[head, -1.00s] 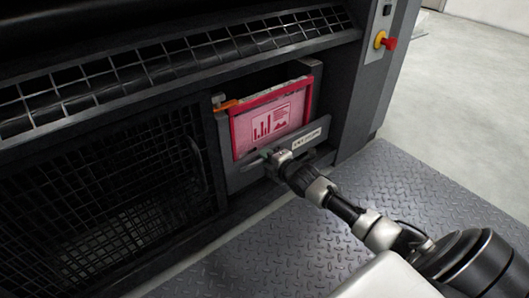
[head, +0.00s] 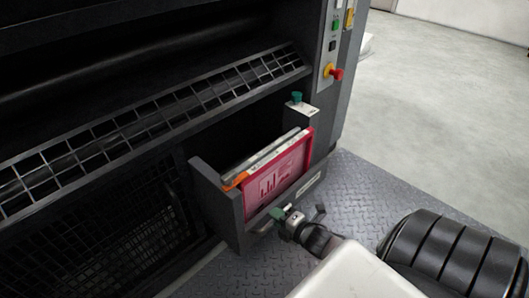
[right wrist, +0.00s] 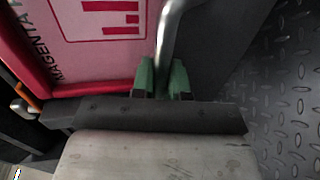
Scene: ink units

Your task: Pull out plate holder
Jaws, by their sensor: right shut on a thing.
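The plate holder (head: 228,205) is a dark grey drawer-like unit that stands out from the front of the machine in the head view. A magenta-framed plate (head: 280,175) with a pink chart sits upright in it. Its frame also shows in the right wrist view (right wrist: 88,72), with part of the word MAGENTA. My right gripper (head: 281,214) is at the holder's front. In the right wrist view its green fingertips (right wrist: 163,80) are shut around a metal bar handle (right wrist: 168,42). My left gripper is in neither view.
The black mesh guard (head: 125,225) is left of the holder. A red emergency button (head: 336,74) is on the machine's right column. Diamond-plate floor (head: 368,200) lies in front and to the right, with open concrete floor (head: 430,100) beyond.

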